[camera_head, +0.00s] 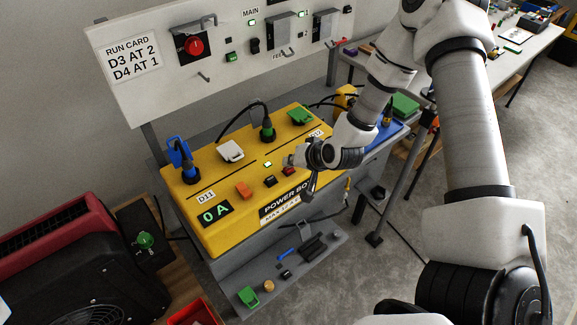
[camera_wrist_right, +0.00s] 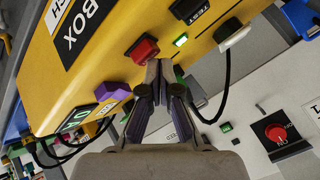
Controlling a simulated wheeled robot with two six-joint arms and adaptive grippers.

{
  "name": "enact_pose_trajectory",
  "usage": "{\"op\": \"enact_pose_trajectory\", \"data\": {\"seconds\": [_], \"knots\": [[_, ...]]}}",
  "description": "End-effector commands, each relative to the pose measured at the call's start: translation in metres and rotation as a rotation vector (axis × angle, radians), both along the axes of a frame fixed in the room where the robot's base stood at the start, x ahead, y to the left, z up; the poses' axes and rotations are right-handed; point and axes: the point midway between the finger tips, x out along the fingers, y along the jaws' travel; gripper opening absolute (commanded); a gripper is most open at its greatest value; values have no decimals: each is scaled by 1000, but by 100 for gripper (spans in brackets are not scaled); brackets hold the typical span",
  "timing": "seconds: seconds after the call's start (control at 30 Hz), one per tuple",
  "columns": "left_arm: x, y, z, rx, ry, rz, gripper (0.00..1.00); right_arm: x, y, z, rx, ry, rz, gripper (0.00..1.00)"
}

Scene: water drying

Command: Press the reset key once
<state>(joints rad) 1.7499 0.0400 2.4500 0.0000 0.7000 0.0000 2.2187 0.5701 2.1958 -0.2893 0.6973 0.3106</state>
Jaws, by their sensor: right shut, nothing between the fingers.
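The yellow power box (camera_head: 222,232) stands on a grey bench. Its front part carries an orange key (camera_head: 243,190), a black key (camera_head: 270,181) and a red key (camera_head: 289,170). My right gripper (camera_head: 291,160) is shut and empty, close over the box beside the red key. In the right wrist view my shut fingertips (camera_wrist_right: 160,66) are just beside the red key (camera_wrist_right: 143,49); I cannot tell if they touch. A purple key (camera_wrist_right: 113,91) is on the other side. No reset label is readable. My left gripper is not in view.
A lit green lamp (camera_head: 267,164) is near the keys. The panel (camera_head: 135,94) with a red knob (camera_head: 193,46) stands at the back. Loose parts lie on the lower shelf (camera_head: 325,246).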

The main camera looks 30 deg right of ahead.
Motion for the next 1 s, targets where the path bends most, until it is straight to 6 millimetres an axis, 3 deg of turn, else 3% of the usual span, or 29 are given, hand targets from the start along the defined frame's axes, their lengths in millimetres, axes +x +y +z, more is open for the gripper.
{"op": "enact_pose_trajectory", "data": {"seconds": [0.1,0.53,1.0], "knots": [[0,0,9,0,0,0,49,0,0,10,0,0,0,0],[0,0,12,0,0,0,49,0,0,15,0,-1,0,0],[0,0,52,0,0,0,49,0,0,61,0,-1,-1,0]]}}
